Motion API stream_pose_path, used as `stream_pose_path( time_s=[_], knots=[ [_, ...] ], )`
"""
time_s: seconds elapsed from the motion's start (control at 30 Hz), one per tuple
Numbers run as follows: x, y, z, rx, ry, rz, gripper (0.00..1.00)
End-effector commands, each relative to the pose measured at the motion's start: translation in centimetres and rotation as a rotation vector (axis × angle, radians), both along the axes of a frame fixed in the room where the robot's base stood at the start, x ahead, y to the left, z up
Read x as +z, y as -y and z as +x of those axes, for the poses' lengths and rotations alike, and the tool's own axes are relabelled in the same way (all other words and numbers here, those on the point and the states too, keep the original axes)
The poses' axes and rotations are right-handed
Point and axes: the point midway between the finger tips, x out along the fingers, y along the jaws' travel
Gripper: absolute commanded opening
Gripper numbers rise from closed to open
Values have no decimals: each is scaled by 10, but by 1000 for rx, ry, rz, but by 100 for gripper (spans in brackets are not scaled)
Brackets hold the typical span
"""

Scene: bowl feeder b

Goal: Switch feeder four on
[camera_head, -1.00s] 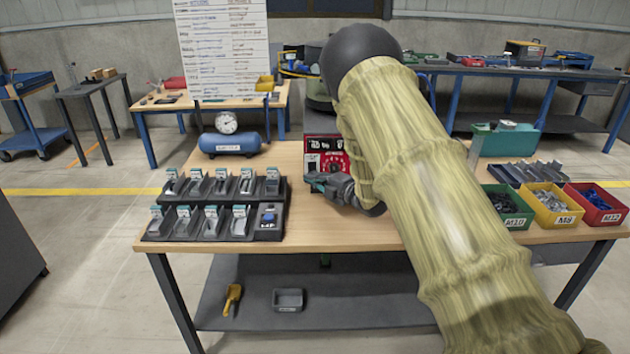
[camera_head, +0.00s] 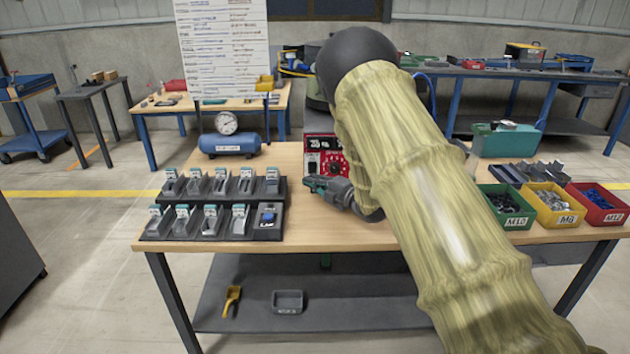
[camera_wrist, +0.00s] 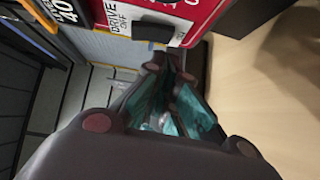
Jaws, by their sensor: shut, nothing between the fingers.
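A red control box (camera_head: 322,147) with a display and a round dial stands behind my gripper on the bench. In the wrist view its red face (camera_wrist: 190,12) fills the top, with a white "DRIVE" and "OFF" label (camera_wrist: 118,18) and a black switch (camera_wrist: 152,32) beside it. My gripper (camera_head: 312,184) is shut and empty, low in front of the box. In the wrist view the closed fingertips (camera_wrist: 172,70) with teal pads are just below the switch; I cannot tell whether they touch it. The box's feeder number is not readable, and my arm hides its right side.
Two rows of small feeder-like units on a black rack (camera_head: 282,205) stand left of my gripper. A blue air tank (camera_head: 229,146) with a gauge is behind them. Green, yellow and red bins (camera_head: 601,216) sit at the right. Bare bench top (camera_head: 335,236) lies in front of my gripper.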

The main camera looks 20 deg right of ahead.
Motion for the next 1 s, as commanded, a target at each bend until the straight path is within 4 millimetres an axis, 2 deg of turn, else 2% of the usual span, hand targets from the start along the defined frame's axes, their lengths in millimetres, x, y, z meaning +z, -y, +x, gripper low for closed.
stream_pose_path(
  time_s=[0.13, 0.2, 0.6, 0.8, 1.0],
  knots=[
    [-7, -10, -17, 3, -4, -1, 0],
    [-8, 1, -29, 0, -4, -1, 0],
    [-12, 30, -86, 5, -3, 0, 0],
    [-13, 37, -98, 5, -2, 0, 0],
    [-13, 39, -101, 5, -2, -1, 0]
  ],
)
